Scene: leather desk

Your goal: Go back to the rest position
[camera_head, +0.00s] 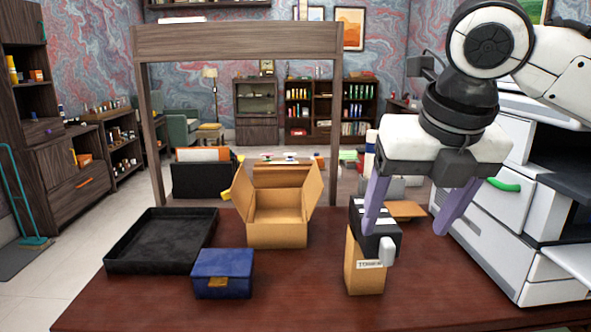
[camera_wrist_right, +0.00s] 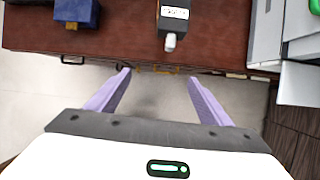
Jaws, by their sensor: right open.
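My right gripper (camera_head: 405,222) is open and empty at the right of the head view, in front of a tan carton (camera_head: 365,274) with a black-and-white item (camera_head: 377,238) on top. One finger overlaps that item in the picture; in the right wrist view the open fingers (camera_wrist_right: 158,77) stand apart over the floor, short of the desk's edge. The black item (camera_wrist_right: 174,18) shows beyond them there, with nothing between the fingers. My left gripper is not in view.
The brown desk (camera_head: 300,305) holds a black tray (camera_head: 125,265), a blue box (camera_head: 222,262) and an open cardboard box (camera_head: 277,236). A white printer-like machine (camera_head: 492,205) stands at the right, close to my right arm. The desk's front middle is clear.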

